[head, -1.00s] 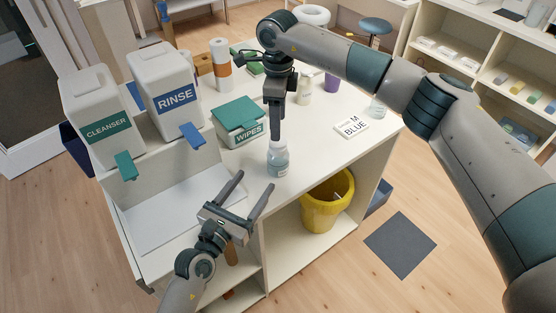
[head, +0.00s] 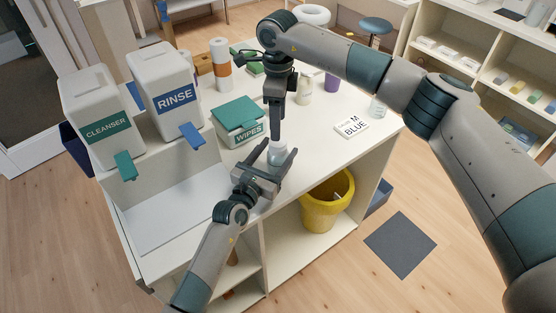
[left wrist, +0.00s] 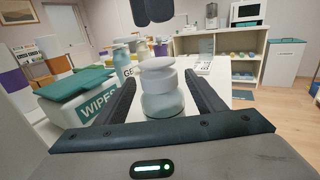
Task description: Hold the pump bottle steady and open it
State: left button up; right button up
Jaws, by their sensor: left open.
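The pump bottle (head: 278,157) stands upright near the front edge of the counter. In the left wrist view the bottle (left wrist: 160,92) has a pale cap over a rounded, bluish body. My left gripper (head: 281,150) is open, with one finger on each side of the bottle. The left wrist view shows a gap between each finger and the body. My right gripper (head: 277,128) points down directly above the cap; its tips (left wrist: 155,14) show at the top of the left wrist view, apart from the cap. Its finger opening is unclear.
A WIPES box (head: 238,122) stands left of the bottle. CLEANSER (head: 103,120) and RINSE (head: 168,88) dispensers stand further left. A card marked M BLUE (head: 352,128) lies to the right, with clear counter before it. A yellow bin (head: 327,205) sits below.

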pick_arm(q)
jog(key=shift+w+d, duration=0.1)
jog(key=shift+w, duration=0.05)
jog(key=c, duration=1.3)
grip_shut()
jog(key=shift+f, duration=0.1)
